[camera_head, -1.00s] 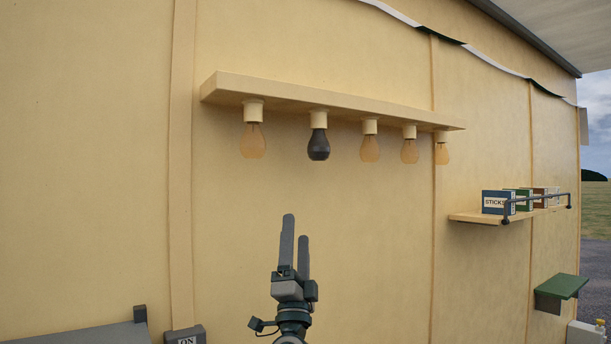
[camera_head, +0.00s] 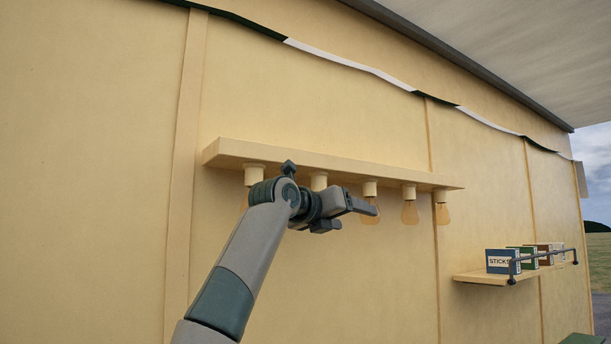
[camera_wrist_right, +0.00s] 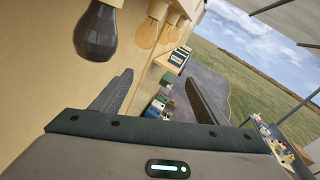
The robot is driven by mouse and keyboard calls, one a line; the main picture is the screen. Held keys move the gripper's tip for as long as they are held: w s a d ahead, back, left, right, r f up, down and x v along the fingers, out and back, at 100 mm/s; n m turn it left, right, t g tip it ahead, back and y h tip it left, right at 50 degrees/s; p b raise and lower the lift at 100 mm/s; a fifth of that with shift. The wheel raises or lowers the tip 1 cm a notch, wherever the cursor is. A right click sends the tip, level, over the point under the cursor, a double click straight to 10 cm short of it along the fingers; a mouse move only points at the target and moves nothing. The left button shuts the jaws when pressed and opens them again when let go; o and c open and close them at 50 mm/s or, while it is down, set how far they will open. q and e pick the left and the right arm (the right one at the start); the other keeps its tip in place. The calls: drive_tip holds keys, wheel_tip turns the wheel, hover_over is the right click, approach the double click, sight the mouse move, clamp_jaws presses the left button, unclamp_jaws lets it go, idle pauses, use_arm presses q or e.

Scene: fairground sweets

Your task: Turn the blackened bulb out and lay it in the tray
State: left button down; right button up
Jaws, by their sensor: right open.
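The blackened bulb (camera_wrist_right: 97,32) hangs from its socket at the upper left of the right wrist view. In the head view my right gripper hides it, and only its cream socket (camera_head: 319,181) shows. My right gripper (camera_head: 366,206) is raised in front of the bulb row and points right. Its two fingers (camera_wrist_right: 158,98) are apart with nothing between them in the wrist view. The bulb is to the left of the fingers, outside the gap. I cannot make out the tray. My left gripper is not in view.
A cream ledge (camera_head: 240,152) holds the row of bulbs, with amber bulbs (camera_head: 410,212) on either side of the dark one. A small railed shelf (camera_head: 480,277) with boxes (camera_head: 502,262) is at the right. The wall below the row is clear.

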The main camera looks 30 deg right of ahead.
drive_tip(key=a+r+n+t+y, duration=0.2)
drive_tip(key=a+r+t+y, duration=0.2)
drive_tip(key=a, duration=0.8)
wheel_tip(320, 180, up, 4)
drive_tip(key=y, duration=0.2)
drive_tip(key=shift+s+r+y, duration=0.2)
drive_tip(key=shift+s+y, duration=0.15)
drive_tip(key=shift+y, duration=0.05)
drive_tip(key=shift+a, duration=0.1)
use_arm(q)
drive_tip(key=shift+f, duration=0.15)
use_arm(e)
drive_tip(key=shift+t, duration=0.3)
